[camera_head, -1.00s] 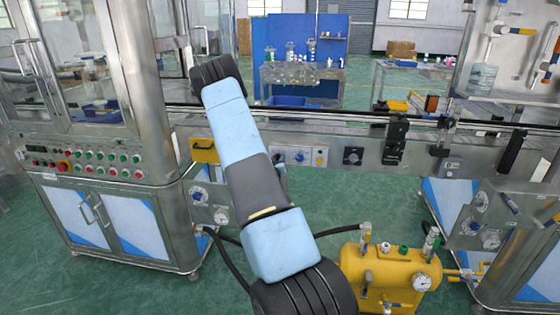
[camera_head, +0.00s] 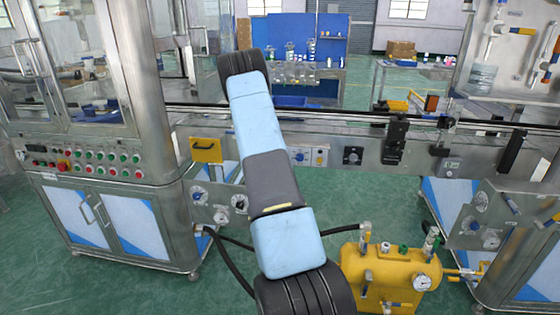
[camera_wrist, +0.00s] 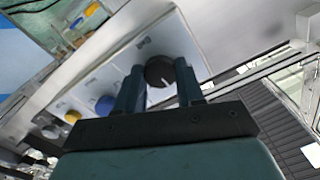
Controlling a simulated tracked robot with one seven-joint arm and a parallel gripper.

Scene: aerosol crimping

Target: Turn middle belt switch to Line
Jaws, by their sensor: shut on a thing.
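A round black knob (camera_wrist: 159,70) with a white pointer mark is on a pale panel (camera_wrist: 190,48) in the wrist view. My gripper (camera_wrist: 160,84) is shut on this knob, with one dark finger on each side of it. The mark points toward the lower right in this tilted view. The lettering around the knob is too small to read.
The blue knob (camera_wrist: 104,105) and yellow knob (camera_wrist: 72,117) sit beside the gripper in the wrist view. Another black knob (camera_head: 353,156) is farther right on the conveyor front. A yellow tank (camera_head: 388,275) stands below right, and a steel cabinet (camera_head: 105,215) at left.

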